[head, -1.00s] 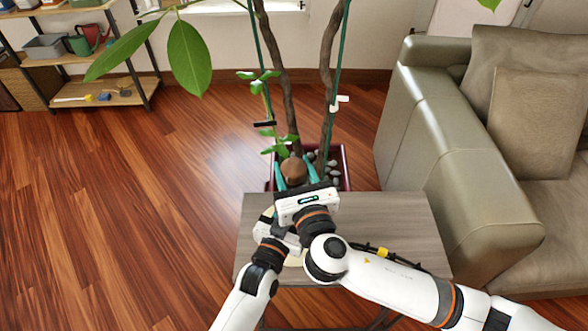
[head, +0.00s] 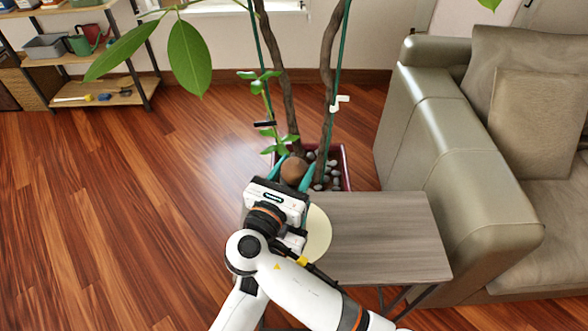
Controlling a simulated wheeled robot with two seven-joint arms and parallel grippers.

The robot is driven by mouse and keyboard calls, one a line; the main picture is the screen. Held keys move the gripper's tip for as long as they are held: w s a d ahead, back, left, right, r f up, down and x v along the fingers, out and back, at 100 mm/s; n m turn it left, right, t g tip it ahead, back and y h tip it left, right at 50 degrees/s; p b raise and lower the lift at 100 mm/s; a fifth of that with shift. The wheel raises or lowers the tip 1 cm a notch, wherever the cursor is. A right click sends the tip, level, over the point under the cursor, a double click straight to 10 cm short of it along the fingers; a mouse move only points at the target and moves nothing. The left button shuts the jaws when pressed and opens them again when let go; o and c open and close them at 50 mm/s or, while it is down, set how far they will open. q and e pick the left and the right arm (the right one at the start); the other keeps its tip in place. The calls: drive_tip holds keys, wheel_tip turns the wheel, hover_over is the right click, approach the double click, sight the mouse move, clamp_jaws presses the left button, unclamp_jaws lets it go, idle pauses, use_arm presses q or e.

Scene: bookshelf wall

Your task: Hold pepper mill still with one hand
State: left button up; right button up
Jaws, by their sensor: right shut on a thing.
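The pepper mill shows only as a rounded brown wooden top (head: 294,172) at the far left edge of the side table, in front of the plant pot. My right gripper (head: 294,174) has its teal fingers on either side of this top and is shut on it. The mill's lower body is hidden behind the right gripper's white housing. My left arm comes up from the bottom, and its gripper is almost wholly covered by my right wrist and forearm, so I cannot see its fingers.
The grey wooden side table (head: 385,235) is bare on its right half. A pale round disc (head: 319,235) lies on its left part. A plant in a dark red pot (head: 346,168) stands behind, and a sofa (head: 450,170) is at the right.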

idle(0.5)
drive_tip(key=o, duration=1)
drive_tip(key=shift+c, duration=0.2)
